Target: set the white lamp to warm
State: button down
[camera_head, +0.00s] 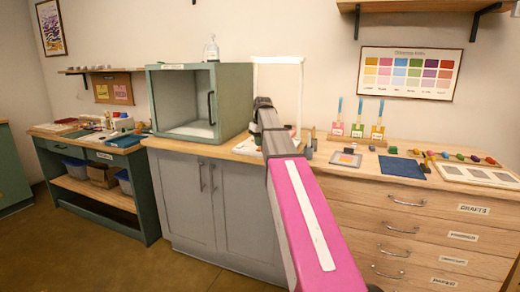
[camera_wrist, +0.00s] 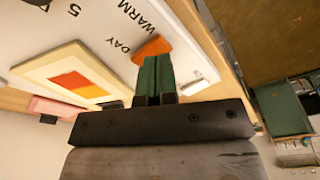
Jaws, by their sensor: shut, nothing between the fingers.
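The white lamp (camera_head: 277,61) stands on the counter in the head view, a tall thin frame partly hidden behind my arm. The wrist view shows its white base (camera_wrist: 100,30) at a steep tilt, with black lettering reading "WARM", "DAY" and part of a "5". An orange control piece (camera_wrist: 152,47) sits on the base beside the word "DAY"; "WARM" is farther up in the picture. My gripper (camera_wrist: 157,68) is shut and empty, its green fingers at the orange piece. I cannot tell whether they touch it. In the head view my arm hides the fingertips.
A cream-framed card with red and orange patches (camera_wrist: 70,76) lies on the base close to the fingers. A green open-front booth (camera_head: 228,95) stands left of my arm. Brush holders (camera_head: 357,140) and a blue cloth (camera_head: 402,167) are to the right.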

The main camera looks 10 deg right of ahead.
aim_at(259, 149)
jog(key=shift+r, duration=2.9)
